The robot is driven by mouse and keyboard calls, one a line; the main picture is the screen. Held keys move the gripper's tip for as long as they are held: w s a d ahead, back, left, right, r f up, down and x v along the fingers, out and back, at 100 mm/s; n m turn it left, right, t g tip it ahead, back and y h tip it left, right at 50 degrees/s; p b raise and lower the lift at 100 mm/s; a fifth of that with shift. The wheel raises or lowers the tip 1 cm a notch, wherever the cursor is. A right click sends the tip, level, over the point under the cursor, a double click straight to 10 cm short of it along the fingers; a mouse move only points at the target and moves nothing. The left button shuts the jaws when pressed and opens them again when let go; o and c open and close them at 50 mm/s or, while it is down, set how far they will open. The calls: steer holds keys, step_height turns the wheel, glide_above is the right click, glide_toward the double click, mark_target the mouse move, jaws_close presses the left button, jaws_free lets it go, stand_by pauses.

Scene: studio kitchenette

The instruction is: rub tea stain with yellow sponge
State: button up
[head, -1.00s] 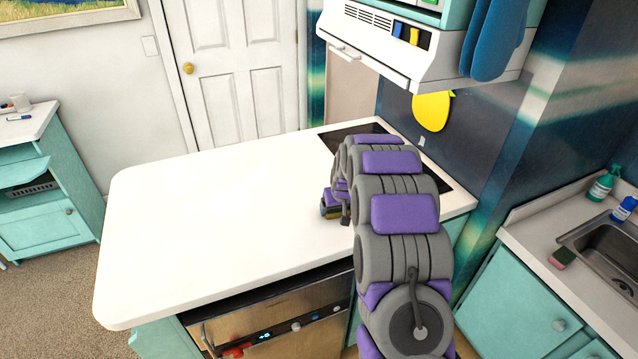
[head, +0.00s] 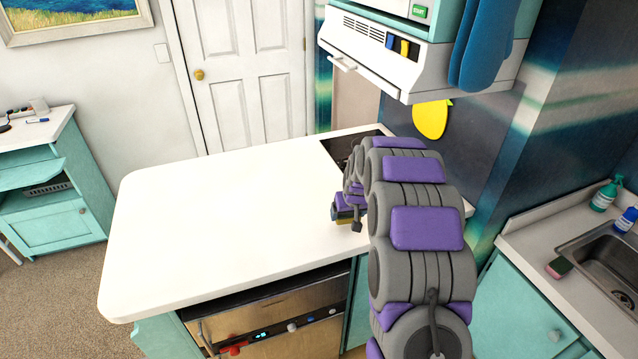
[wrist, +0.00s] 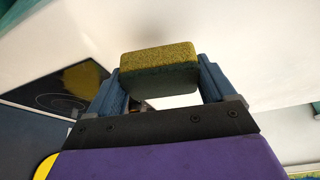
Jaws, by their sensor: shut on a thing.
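My gripper (wrist: 160,80) is shut on the yellow sponge (wrist: 158,60), which has a dark green layer on one side. In the wrist view the sponge sits between the two blue fingers. In the head view my gripper (head: 348,216) is at the right part of the white counter (head: 220,210), beside the cooktop, with a little of the sponge's yellow edge showing low between the fingers. I cannot tell whether the sponge touches the counter. No tea stain shows on the visible counter; my arm hides part of the counter's right side.
A black cooktop (head: 340,148) lies at the counter's back right, under a white hood (head: 375,60). A pink and green sponge (head: 559,267) lies beside the sink (head: 610,262) at right, near green (head: 605,196) and blue (head: 626,219) bottles. The counter's left and middle are clear.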

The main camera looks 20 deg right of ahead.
steer(key=shift+d+r, duration=0.25)
steer(key=shift+r, duration=0.2)
steer(key=shift+d+r, duration=0.2)
steer(key=shift+r, duration=0.25)
steer(key=shift+a+r+p, duration=0.55)
steer(key=shift+a+r, duration=0.25)
steer(key=shift+r, duration=0.2)
steer(key=shift+a, duration=0.25)
steer(key=shift+d, duration=0.1)
